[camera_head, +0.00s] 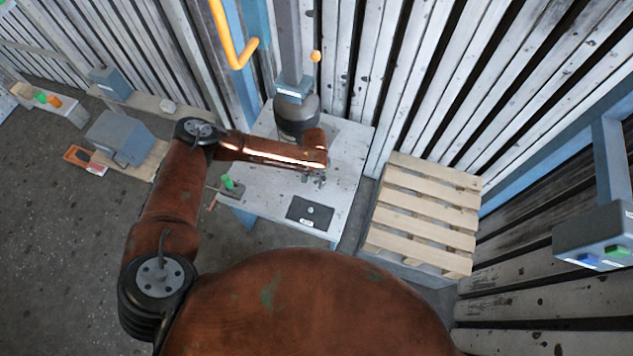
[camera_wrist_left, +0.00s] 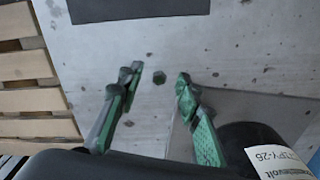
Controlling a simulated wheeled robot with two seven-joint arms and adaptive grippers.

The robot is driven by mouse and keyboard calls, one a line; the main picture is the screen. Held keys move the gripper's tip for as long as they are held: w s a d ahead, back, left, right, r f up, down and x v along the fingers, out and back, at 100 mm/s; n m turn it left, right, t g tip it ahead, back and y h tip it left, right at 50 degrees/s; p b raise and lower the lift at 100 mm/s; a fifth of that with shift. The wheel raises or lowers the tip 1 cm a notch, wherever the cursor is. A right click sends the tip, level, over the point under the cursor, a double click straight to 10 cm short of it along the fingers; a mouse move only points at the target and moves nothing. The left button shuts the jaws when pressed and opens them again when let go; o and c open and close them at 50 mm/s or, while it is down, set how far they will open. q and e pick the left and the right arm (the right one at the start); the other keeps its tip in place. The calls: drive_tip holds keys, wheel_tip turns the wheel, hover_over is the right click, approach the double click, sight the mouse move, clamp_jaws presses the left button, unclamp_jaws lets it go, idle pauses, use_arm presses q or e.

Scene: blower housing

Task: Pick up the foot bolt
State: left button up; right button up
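I cannot tell how high the fingertips are above the table. In the head view the left gripper (camera_head: 316,179) is over the table (camera_head: 268,196), in front of the dark blower housing (camera_head: 297,112); the bolt cannot be made out there. My right gripper is not in view.
A dark plate (camera_head: 311,214) lies at the table's front edge. A labelled dark cylinder (camera_wrist_left: 262,140) stands on a base plate close to the right finger in the wrist view. A wooden pallet (camera_head: 425,215) is right of the table. A green-handled item (camera_head: 229,184) is at its left edge.

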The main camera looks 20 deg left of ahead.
sight(315, 182)
use_arm(q)
drive_tip(key=shift+r, duration=0.1)
drive_tip(key=shift+c, duration=0.2)
clamp_jaws()
drive_tip(key=shift+r, duration=0.2)
wheel_tip(315, 182, up, 2)
drive_tip(key=shift+r+p, duration=0.25)
drive_tip(key=shift+p, duration=0.5)
drive_tip(key=s+d+r+p, duration=0.3)
drive_tip(key=s+r+p, duration=0.2)
drive_tip(key=s+r, duration=0.5)
drive_tip(key=s, duration=0.3)
drive_tip(key=shift+s, duration=0.3)
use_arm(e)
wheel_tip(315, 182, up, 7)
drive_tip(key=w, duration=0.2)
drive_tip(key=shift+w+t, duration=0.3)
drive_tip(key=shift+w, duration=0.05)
use_arm(q)
drive_tip(key=shift+d, duration=0.1)
